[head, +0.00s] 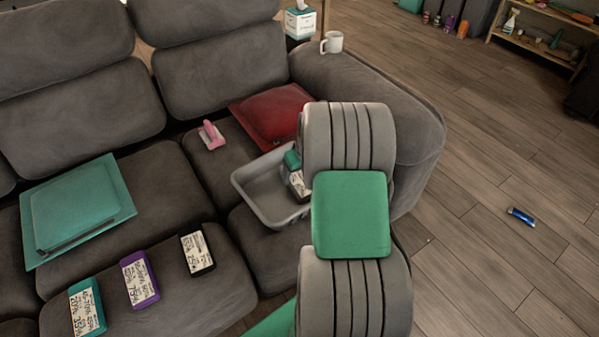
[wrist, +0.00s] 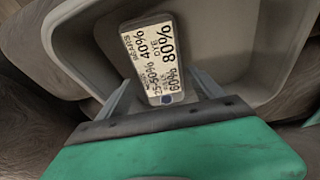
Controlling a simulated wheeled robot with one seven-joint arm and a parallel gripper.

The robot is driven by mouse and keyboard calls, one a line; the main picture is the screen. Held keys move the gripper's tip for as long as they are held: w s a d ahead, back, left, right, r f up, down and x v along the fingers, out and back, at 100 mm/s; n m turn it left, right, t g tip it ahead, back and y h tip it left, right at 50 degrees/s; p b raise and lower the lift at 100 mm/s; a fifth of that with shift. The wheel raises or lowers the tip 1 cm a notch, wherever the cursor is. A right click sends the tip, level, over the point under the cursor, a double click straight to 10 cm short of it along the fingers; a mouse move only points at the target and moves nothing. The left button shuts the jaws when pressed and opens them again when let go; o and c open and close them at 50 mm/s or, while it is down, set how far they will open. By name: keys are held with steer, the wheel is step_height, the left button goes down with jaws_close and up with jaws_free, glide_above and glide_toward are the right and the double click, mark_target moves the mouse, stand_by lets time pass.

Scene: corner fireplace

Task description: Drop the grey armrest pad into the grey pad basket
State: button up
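The grey armrest pad (wrist: 155,58), a small block with grey edges and a white printed label, shows over the inside of the grey pad basket (wrist: 262,45) in the wrist view. My gripper (wrist: 163,78) has one finger on each side of the pad's near end, with a narrow gap visible beside each, so it looks open. In the head view the pad (head: 298,184) is at the right end of the basket (head: 250,187), partly hidden by my arm. I cannot tell whether it touches the basket floor. The basket sits on the sofa seat.
Teal (head: 87,309), purple (head: 139,279) and black (head: 197,251) labelled pads lie on the near sofa seat. A pink-handled brush (head: 211,135), a red cushion (head: 272,113) and a teal cushion (head: 75,208) are on the sofa. A white mug (head: 332,42) stands on the armrest.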

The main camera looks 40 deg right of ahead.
steer(key=shift+o, duration=1.2)
steer(key=shift+r, duration=0.1)
steer(key=s+a+r+p, duration=0.2)
steer(key=a+r+p, duration=0.3)
steer(key=r, duration=0.4)
steer(key=s+a+r+n+p, duration=0.1)
steer(key=a+r+p, duration=0.35)
steer(key=r, duration=0.45)
steer(key=s+a+r+p, duration=0.2)
steer(key=a+r+p, duration=0.35)
steer(key=r, duration=0.45)
steer(key=s+a+r+p, duration=0.7)
steer(key=s+a+r, duration=0.2)
steer(key=a+r, duration=0.1)
steer(key=shift+s+a+n, duration=0.2)
steer(key=shift+a+n, duration=0.2)
